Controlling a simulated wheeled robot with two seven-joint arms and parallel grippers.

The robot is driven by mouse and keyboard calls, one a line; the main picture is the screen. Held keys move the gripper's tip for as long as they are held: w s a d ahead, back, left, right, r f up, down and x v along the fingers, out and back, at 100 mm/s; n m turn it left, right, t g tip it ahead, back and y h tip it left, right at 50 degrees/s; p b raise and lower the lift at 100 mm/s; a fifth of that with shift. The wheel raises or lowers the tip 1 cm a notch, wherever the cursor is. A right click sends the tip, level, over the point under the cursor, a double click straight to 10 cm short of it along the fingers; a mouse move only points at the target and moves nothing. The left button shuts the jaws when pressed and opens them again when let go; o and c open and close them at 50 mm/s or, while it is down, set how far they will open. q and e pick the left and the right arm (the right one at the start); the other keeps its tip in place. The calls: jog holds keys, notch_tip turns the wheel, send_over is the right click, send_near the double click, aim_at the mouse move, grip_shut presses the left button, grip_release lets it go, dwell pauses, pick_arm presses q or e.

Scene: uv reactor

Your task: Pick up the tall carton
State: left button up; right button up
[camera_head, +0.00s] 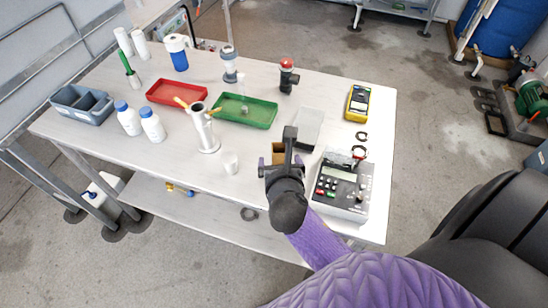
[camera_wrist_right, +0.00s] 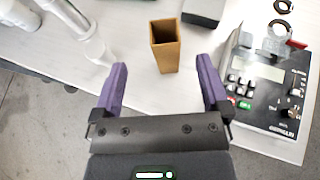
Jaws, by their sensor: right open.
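The tall carton (camera_wrist_right: 166,52) is a brown, open-topped upright box on the white table. In the right wrist view it stands just beyond the fingertips, between the lines of the two fingers and apart from both. In the head view only a brown part of the carton (camera_head: 279,148) shows, the rest hidden behind my right gripper. My right gripper (camera_wrist_right: 162,75) is open and empty; in the head view (camera_head: 283,166) it is over the front part of the table. My left gripper is not in view.
A control box (camera_head: 341,187) stands close on the right of the carton. A small clear cup (camera_head: 231,162) is on the left, and a grey-white box (camera_head: 308,128) is behind. Green (camera_head: 245,111) and red (camera_head: 176,93) trays lie further left. The table's front edge is near.

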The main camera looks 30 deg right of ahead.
aim_at(279, 146)
jog(key=b+x, duration=0.1)
jog(key=x, duration=0.3)
jog(key=b+x, duration=0.1)
jog(key=x, duration=0.2)
jog(key=shift+d+f+b, duration=0.35)
jog(key=shift+f+b, duration=0.05)
jog(key=shift+w, duration=0.25)
jog(key=shift+s, duration=0.1)
grip_shut()
